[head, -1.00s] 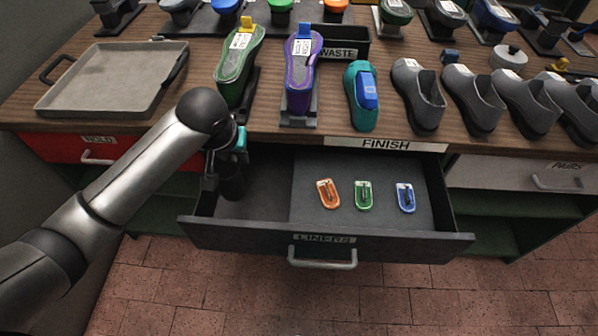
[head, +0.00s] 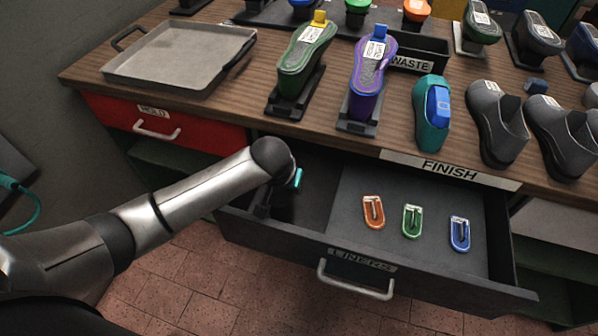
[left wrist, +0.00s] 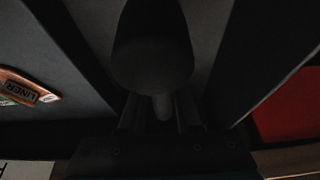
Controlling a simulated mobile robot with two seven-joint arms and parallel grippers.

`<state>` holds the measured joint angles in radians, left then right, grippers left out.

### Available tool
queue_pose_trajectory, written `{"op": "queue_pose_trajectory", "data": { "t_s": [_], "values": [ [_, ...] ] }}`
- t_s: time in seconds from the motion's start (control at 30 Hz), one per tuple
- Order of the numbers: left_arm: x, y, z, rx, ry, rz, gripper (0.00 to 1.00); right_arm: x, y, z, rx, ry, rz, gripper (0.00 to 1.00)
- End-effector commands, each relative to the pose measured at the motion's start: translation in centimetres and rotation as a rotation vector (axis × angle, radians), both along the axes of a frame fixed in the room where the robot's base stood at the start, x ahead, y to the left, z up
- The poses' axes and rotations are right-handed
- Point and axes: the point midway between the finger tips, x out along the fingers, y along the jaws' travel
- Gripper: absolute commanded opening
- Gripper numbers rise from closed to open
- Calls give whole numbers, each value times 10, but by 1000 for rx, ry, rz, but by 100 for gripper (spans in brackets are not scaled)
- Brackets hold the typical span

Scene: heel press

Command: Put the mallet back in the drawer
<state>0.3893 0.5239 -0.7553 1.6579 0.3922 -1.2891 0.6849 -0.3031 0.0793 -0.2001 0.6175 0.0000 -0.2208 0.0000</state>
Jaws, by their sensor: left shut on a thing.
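The open dark drawer (head: 440,281) marked LINERS hangs out below the bench top, with a narrow left compartment and a wider right part. My left gripper (head: 264,203) is down in the left compartment, mostly hidden by my arm in the head view. In the left wrist view it (left wrist: 160,122) is shut on the mallet. The mallet's dark, rounded head (left wrist: 152,50) fills the upper middle there, with a short piece of handle (left wrist: 162,106) between the fingers. The picture is too dark to tell whether the mallet touches the drawer floor. My right gripper is not in view.
Orange (head: 373,212), green (head: 412,221) and blue (head: 460,233) liners lie in the drawer's right part. A grey tray (head: 180,55), shoe forms and a WASTE bin (head: 420,55) stand on the bench (head: 240,110). A shut red drawer (head: 200,133) is at left.

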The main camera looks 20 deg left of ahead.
Motion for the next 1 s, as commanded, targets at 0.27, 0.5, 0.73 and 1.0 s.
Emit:
{"op": "queue_pose_trajectory", "data": {
  "t_s": [0.27,0.5,0.73,1.0],
  "values": [
    [32,-2,4,-4,-8,-1,0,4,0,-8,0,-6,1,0],
    [55,-3,4,-4,-10,1,0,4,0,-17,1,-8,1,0],
    [67,-3,-7,-2,-6,-1,0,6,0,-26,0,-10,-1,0],
    [67,-3,-7,-3,-8,0,0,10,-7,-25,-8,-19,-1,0]
  ]
}}
